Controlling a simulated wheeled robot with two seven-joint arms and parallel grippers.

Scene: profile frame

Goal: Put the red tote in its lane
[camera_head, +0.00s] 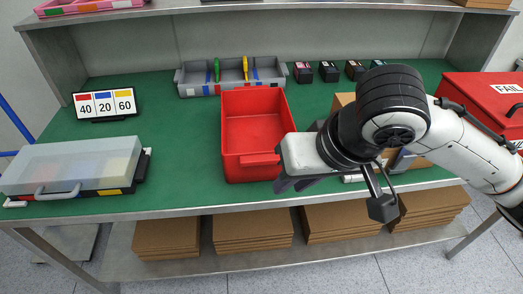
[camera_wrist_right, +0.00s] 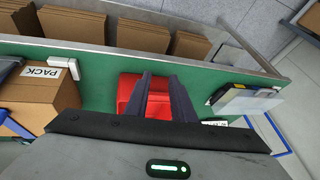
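The red tote (camera_head: 229,150) sits upright on the green worktop, open at the top and seemingly empty, with a handle on its near wall. Behind it is a grey tray (camera_head: 187,89) with green and yellow dividers and coloured marks on its front. My right gripper (camera_head: 294,185) is at the tote's near right corner, its dark fingers pointing toward the near edge. In the right wrist view its fingers (camera_wrist_right: 166,98) are apart, with the red tote (camera_wrist_right: 126,92) showing between and beside them. Contact cannot be told. My left gripper is out of view.
A sign reading 40, 20, 60 (camera_head: 105,104) stands at the left, behind a clear-lidded case (camera_head: 72,167). Several small dark boxes (camera_head: 328,71) stand at the back. A red FAIL box (camera_head: 485,97) is at the right. Green worktop (camera_head: 185,140) is clear left of the tote.

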